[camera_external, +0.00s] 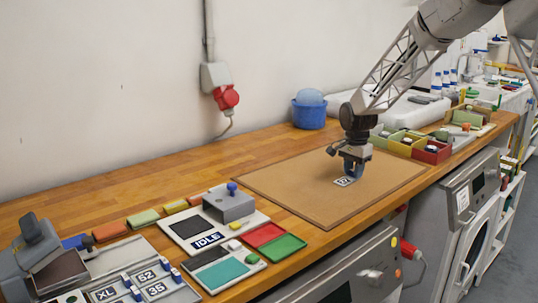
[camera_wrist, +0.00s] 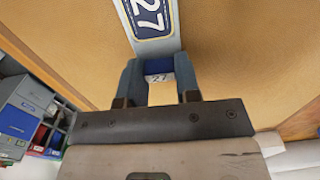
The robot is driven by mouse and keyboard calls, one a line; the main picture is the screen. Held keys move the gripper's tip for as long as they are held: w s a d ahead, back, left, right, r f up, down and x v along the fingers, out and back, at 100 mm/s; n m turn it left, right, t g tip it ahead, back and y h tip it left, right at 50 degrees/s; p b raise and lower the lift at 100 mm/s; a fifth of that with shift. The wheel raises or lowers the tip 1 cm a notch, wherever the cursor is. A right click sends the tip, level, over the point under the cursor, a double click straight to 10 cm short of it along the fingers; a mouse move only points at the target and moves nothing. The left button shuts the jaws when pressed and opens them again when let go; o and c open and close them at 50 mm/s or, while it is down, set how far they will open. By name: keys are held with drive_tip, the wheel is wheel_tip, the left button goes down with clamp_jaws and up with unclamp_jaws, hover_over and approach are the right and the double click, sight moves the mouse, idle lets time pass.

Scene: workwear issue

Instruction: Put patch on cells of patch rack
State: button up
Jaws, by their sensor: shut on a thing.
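My gripper (camera_external: 355,172) points down over the brown mat and is shut on a patch. The patch (camera_external: 345,181) shows beside the fingertips in the external view, a small dark label with white digits. In the wrist view its dark blue face reads 27 (camera_wrist: 150,18) on a pale grey strip. My gripper's two fingers (camera_wrist: 160,80) flank a small blue and white part marked 27. At the lower left a grey rack (camera_external: 178,295) holds patches reading XL (camera_external: 104,294), 62 (camera_external: 146,276) and 35 (camera_external: 156,288), with blue pieces beside them.
The brown mat (camera_external: 290,185) is otherwise clear. A device labelled IDLE (camera_external: 208,240), a red tray (camera_external: 263,235) and a green tray (camera_external: 283,247) stand left of it. Small coloured bins (camera_external: 431,152) stand to its right. A blue tub (camera_external: 308,112) stands by the wall.

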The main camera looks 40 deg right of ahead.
drive_tip(key=o, duration=0.9)
drive_tip(key=shift+f, duration=0.1)
wheel_tip(320, 180, up, 12)
idle(0.6)
idle(0.4)
drive_tip(key=shift+r, duration=0.2)
